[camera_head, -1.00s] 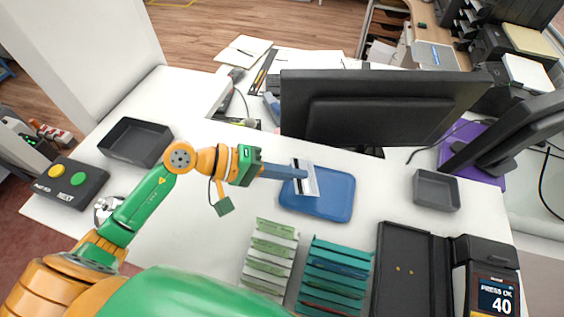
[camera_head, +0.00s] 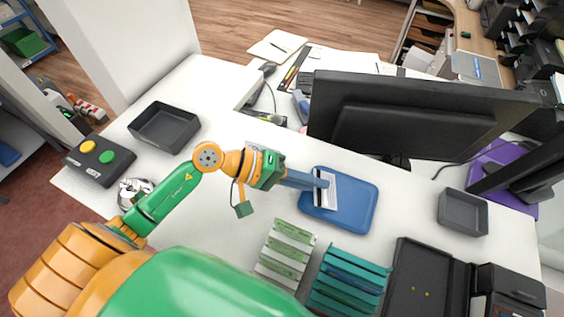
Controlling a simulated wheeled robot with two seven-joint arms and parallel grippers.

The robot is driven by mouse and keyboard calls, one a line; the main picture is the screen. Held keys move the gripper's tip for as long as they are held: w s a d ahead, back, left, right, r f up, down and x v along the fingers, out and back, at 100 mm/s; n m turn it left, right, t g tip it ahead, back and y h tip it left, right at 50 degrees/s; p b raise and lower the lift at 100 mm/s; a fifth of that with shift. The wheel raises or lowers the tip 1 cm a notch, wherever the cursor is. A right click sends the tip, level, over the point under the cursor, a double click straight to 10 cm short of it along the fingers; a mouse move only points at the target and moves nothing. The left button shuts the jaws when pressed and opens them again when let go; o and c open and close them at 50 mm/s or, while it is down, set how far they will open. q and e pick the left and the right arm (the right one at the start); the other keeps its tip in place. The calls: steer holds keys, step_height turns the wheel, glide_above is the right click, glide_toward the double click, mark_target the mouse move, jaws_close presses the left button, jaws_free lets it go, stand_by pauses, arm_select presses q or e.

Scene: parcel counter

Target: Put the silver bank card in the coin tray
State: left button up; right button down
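The silver bank card (camera_head: 330,190) shows as a pale, flat piece with a darker stripe. It is at my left gripper's (camera_head: 322,187) fingertips, which look shut on it and hide part of it. The shallow blue tray (camera_head: 361,204), which looks like the coin tray, lies on the white counter. The card is over the left part of this tray. I cannot tell whether the card touches its floor. My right gripper is not in view.
A black monitor (camera_head: 420,118) stands behind the blue tray. A green rack (camera_head: 285,252) and a teal rack (camera_head: 347,282) stand in front. A dark box (camera_head: 165,127) and a button box (camera_head: 95,160) are left; a small grey tray (camera_head: 463,212) is right.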

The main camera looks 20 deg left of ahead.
arm_select(q)
steer(key=b+v, duration=0.4)
steer(key=v, duration=0.6)
steer(key=shift+s+a, duration=0.15)
steer(key=shift+a, duration=0.1)
steer(key=shift+s+a+r, duration=0.2)
steer(key=shift+a+r, duration=0.1)
steer(key=shift+r, duration=0.05)
